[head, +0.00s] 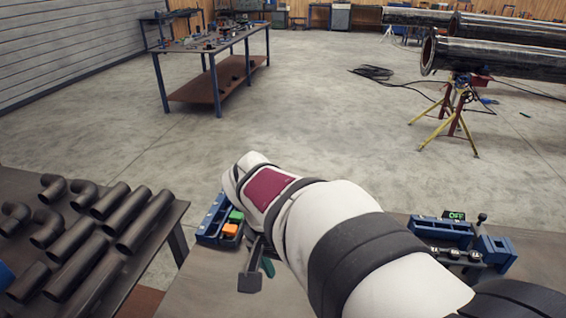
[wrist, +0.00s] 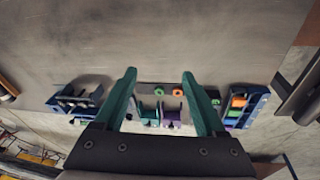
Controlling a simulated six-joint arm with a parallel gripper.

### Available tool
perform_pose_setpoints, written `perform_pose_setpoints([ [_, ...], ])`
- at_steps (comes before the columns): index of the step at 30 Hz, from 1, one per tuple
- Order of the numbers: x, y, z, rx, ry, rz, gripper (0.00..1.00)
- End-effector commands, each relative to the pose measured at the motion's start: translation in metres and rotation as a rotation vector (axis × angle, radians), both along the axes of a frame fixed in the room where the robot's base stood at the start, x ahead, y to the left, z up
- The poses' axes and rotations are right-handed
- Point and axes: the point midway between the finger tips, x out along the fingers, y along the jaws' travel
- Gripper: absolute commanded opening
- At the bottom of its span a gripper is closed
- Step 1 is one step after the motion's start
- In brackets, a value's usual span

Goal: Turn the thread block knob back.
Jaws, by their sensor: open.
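My gripper (wrist: 159,74) shows in the wrist view as two teal fingers spread wide apart with nothing between them. Beyond the fingers, near the bench's edge, stand a teal block (wrist: 150,113) and a purple block (wrist: 171,114). I cannot tell which piece is the thread block knob. In the head view, my arm covers the middle of the bench and hides those blocks and most of the gripper.
A blue device (head: 447,233) with a lit OFF display stands at the right of the bench. A blue tray (head: 209,217) with green and orange blocks stands at the left. Dark pipes (head: 82,232) lie on a side table. The bench surface (wrist: 150,45) above the blocks is bare.

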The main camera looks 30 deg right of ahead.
Motion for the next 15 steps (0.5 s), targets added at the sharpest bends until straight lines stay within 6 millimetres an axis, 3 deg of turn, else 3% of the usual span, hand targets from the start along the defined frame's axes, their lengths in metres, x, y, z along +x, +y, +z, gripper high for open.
perform_pose_setpoints([
  [1, 0.035, -0.049, -0.008, -0.094, -0.011, -0.121, 0.72],
  [3, 0.078, -0.126, -0.022, -0.24, -0.064, -0.289, 0.72],
  [6, 0.115, -0.221, -0.05, -0.404, -0.15, -0.466, 0.72],
  [7, 0.121, -0.244, -0.059, -0.442, -0.174, -0.504, 0.72],
  [10, 0.132, -0.297, -0.083, -0.527, -0.238, -0.588, 0.72],
  [12, 0.134, -0.316, -0.092, -0.556, -0.265, -0.618, 0.72],
  [15, 0.135, -0.328, -0.1, -0.569, -0.278, -0.63, 0.72],
])
